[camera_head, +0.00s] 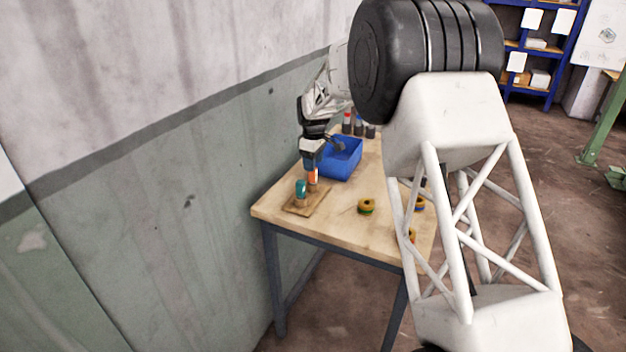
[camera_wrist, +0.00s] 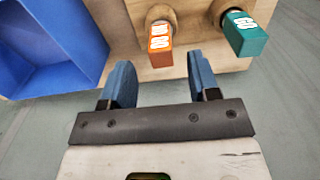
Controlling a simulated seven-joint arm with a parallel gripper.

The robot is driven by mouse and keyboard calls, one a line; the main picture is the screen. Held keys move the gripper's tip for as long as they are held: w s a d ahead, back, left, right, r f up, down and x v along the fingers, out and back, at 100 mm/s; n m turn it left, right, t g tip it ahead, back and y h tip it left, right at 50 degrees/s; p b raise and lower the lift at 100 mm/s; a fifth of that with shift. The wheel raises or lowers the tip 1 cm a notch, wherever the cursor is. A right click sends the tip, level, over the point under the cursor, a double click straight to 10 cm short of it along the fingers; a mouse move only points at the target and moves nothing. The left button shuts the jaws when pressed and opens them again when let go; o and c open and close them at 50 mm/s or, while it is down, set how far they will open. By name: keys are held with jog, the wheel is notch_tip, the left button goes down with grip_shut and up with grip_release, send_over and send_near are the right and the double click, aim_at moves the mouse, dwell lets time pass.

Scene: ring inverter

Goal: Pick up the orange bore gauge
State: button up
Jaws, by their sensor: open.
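The orange bore gauge (camera_head: 312,177) stands upright on a small wooden stand (camera_head: 304,208) near the wall side of the table. In the wrist view its orange handle (camera_wrist: 161,44) carries white digits and lies just ahead of my fingertips, in line with the gap between them. My gripper (camera_head: 312,163) is open and directly above the gauge in the head view. Its two blue fingers (camera_wrist: 161,66) are spread and hold nothing. I cannot tell whether the handle's end is between the fingertips. The gauge's lower part is mostly hidden.
A teal gauge (camera_head: 301,187) stands close beside the orange one, right of it in the wrist view (camera_wrist: 245,33). A blue bin (camera_head: 340,160) is close on the other side. Several bottles (camera_head: 358,127) stand behind.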

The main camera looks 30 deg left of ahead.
aim_at(313, 174)
jog(key=shift+f, duration=2.6)
grip_shut()
jog(key=shift+r, duration=0.15)
jog(key=shift+r, duration=0.8)
notch_tip(313, 174, up, 2)
jog(key=s+d+r, duration=0.1)
jog(key=s+d, duration=0.8)
jog(key=s, duration=0.4)
jog(key=shift+d, duration=0.25)
